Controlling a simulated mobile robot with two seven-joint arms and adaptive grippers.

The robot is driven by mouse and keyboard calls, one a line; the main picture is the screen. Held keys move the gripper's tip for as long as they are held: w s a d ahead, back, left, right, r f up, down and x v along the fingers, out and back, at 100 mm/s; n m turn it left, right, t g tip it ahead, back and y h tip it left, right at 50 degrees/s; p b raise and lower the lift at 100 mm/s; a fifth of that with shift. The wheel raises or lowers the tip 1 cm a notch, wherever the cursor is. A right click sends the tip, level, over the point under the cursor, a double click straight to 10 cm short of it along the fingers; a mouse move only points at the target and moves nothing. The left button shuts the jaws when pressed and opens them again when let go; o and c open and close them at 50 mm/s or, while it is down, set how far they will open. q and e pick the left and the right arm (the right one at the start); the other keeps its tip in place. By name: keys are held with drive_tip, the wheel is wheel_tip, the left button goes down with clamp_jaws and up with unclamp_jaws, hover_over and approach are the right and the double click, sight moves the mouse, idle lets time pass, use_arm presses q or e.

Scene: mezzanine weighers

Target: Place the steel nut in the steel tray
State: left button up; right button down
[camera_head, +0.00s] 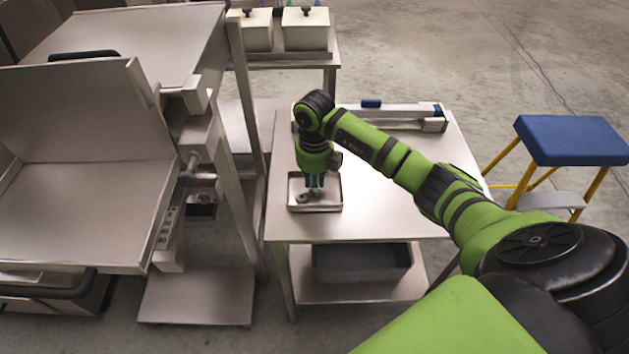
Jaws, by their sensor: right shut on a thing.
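The steel tray (327,208) is a small, shallow rectangular tray on the left part of the steel table (390,215). My right gripper (315,190) points straight down over the tray, with its fingertips at or just above the tray's inside. It is shut on a small dark grey thing, most likely the steel nut (303,198), which shows low in the tray area by the fingertips. The fingers partly hide it, and I cannot tell whether it touches the tray floor. My left gripper is not in view.
A long metal instrument with blue ends (395,118) lies along the table's back. A grey bin (362,262) sits on the shelf below. A blue-topped step stool (572,140) stands at the right. A large steel weigher (85,200) fills the left. The table's front right is clear.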

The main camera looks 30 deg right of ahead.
drive_tip(key=shift+f, duration=0.4)
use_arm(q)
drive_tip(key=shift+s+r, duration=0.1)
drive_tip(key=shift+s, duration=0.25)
use_arm(e)
drive_tip(key=shift+f, duration=0.15)
drive_tip(key=c, duration=1.1)
unclamp_jaws()
drive_tip(key=shift+f, duration=0.1)
drive_tip(key=shift+w+r, duration=0.1)
drive_tip(key=shift+r, duration=0.35)
use_arm(q)
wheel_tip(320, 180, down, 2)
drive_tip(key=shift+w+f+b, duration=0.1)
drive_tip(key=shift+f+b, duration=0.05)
drive_tip(key=shift+b, duration=1)
use_arm(e)
wheel_tip(320, 180, up, 11)
drive_tip(key=shift+r, duration=0.2)
